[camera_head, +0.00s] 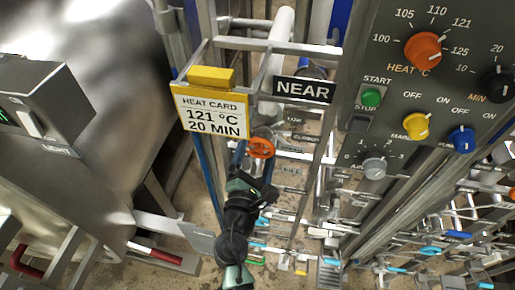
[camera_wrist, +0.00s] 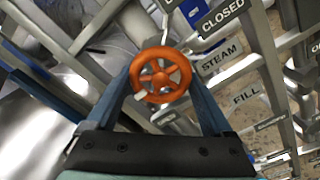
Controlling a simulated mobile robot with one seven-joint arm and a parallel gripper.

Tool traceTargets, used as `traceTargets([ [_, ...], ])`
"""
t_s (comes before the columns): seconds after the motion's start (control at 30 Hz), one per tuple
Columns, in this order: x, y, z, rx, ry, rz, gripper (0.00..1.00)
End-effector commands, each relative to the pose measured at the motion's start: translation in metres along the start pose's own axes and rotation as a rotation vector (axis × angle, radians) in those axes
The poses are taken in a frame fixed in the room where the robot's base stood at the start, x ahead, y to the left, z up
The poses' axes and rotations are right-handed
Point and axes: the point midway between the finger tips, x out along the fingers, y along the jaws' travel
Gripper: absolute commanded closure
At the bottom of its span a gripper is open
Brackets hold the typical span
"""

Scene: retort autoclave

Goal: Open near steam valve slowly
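The near steam valve has an orange spoked handwheel (camera_wrist: 160,75), which also shows in the head view (camera_head: 261,147) below the NEAR sign (camera_head: 304,90). Beside it in the wrist view are a STEAM label (camera_wrist: 220,56) and a CLOSED label (camera_wrist: 222,17). My gripper (camera_wrist: 161,68) points at the wheel, with one blue finger on each side of it. The fingers are apart, and the wheel's rim fills most of the gap between their tips. I cannot tell whether they touch the rim. In the head view my gripper (camera_head: 254,160) reaches up to the wheel from below.
A control panel (camera_head: 425,85) with knobs stands at right. A yellow-edged heat card (camera_head: 212,110) reads 121 °C, 20 MIN. A large steel vessel (camera_head: 100,140) fills the left. Grey frame bars and pipes crowd the wheel. A FILL label (camera_wrist: 245,94) is close by.

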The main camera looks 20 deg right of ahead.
Motion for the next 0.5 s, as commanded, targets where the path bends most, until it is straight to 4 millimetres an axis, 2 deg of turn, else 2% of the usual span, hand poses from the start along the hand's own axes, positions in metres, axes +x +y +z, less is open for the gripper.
traceTargets([
  [0.03,0.000,-0.001,-0.001,-0.002,0.001,-0.001,0.05],
  [0.07,0.000,-0.001,-0.001,-0.002,0.001,-0.001,0.00],
  [0.33,-0.002,0.000,0.000,0.002,0.000,0.000,0.00],
  [0.5,-0.019,-0.001,-0.002,0.002,0.002,0.001,0.00],
])
